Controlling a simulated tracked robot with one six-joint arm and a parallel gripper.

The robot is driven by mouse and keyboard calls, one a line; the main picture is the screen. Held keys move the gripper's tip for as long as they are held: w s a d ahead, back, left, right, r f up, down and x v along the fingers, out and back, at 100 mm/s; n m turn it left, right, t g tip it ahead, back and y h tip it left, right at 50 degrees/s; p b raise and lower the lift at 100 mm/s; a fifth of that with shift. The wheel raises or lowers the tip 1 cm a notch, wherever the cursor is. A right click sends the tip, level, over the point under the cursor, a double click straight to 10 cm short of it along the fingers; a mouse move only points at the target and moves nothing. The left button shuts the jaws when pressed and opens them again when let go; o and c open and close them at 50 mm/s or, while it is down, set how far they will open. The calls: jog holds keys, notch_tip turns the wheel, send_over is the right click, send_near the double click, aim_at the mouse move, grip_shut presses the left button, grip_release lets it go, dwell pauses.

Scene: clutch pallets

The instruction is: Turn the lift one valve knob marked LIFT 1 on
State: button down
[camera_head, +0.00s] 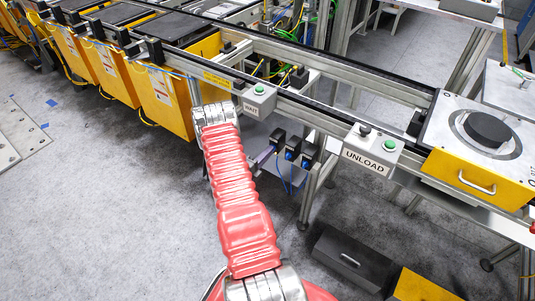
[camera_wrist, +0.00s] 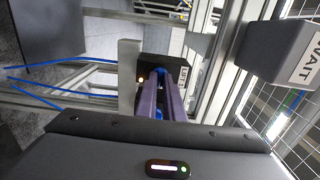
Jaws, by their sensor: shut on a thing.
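My gripper (camera_wrist: 161,78), with two purple fingers, is shut on a blue valve knob (camera_wrist: 160,74) on the front of a dark valve box (camera_wrist: 151,64). A sideways white label on the box seems to read LIFT; its number is not legible. In the head view this is the leftmost dark valve box (camera_head: 278,137) of a row under the conveyor. My gripper (camera_head: 267,153) reaches it from the left and the fingers mostly hide the knob. I cannot tell how far the knob is turned.
Two more dark valve boxes with blue knobs (camera_head: 292,148) (camera_head: 308,156) stand close to the right. The WAIT button box (camera_head: 258,99) is above, and the UNLOAD box (camera_head: 372,150) further right. Blue hoses (camera_wrist: 60,62) run beside the valve in the wrist view.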

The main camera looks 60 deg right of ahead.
jog(key=shift+s+f, duration=0.15)
jog(key=shift+s, duration=0.05)
jog(key=c, duration=2.2)
grip_release()
jog(key=o, duration=0.3)
jog(key=shift+w, duration=0.1)
jog(key=shift+o, duration=0.2)
jog(key=w+a, duration=0.2)
jog(key=a, duration=1.1)
jog(key=shift+a, duration=0.35)
jog(key=shift+w, duration=0.1)
